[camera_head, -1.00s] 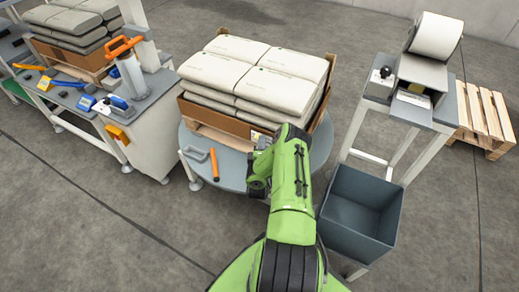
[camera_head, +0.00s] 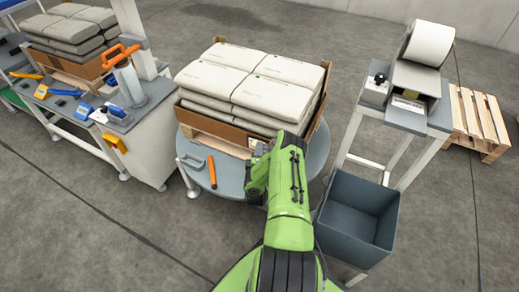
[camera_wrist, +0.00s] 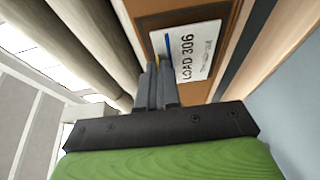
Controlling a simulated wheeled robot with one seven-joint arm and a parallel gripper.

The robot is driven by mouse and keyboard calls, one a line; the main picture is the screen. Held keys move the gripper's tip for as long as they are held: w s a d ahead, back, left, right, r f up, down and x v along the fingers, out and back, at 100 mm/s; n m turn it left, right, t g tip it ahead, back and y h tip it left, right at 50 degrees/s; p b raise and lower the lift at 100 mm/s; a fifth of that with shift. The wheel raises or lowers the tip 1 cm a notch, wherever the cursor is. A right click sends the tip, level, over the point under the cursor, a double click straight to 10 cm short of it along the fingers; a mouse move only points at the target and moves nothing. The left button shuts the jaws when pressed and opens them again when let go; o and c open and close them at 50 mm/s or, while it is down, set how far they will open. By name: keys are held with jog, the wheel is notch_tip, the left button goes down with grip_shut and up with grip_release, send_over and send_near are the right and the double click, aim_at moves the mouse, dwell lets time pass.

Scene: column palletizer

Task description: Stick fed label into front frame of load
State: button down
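The white label (camera_wrist: 197,52), printed LOAD 306 with a blue stripe, shows in the wrist view. It lies over the dark front frame (camera_wrist: 147,22) on the brown cardboard face of the load. My gripper (camera_wrist: 158,72) is at the label's near edge, its two fingers close together with the edge at their tips; whether the label touches the frame is hard to tell. In the head view the load (camera_head: 250,85) is bags in a cardboard tray, and my arm hides most of my gripper and part of the tray front.
The load stands on a round grey table (camera_head: 230,180) with an orange-handled tool (camera_head: 212,172) on it. The label feeder (camera_head: 418,75), showing a white printed piece, stands right above a grey bin (camera_head: 358,218). A tool bench (camera_head: 140,125) is at left.

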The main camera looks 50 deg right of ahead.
jog(key=shift+d, duration=0.35)
dwell(0.7)
jog(key=c, duration=1.3)
grip_release()
jog(key=shift+o, duration=0.2)
jog(key=shift+f, duration=0.1)
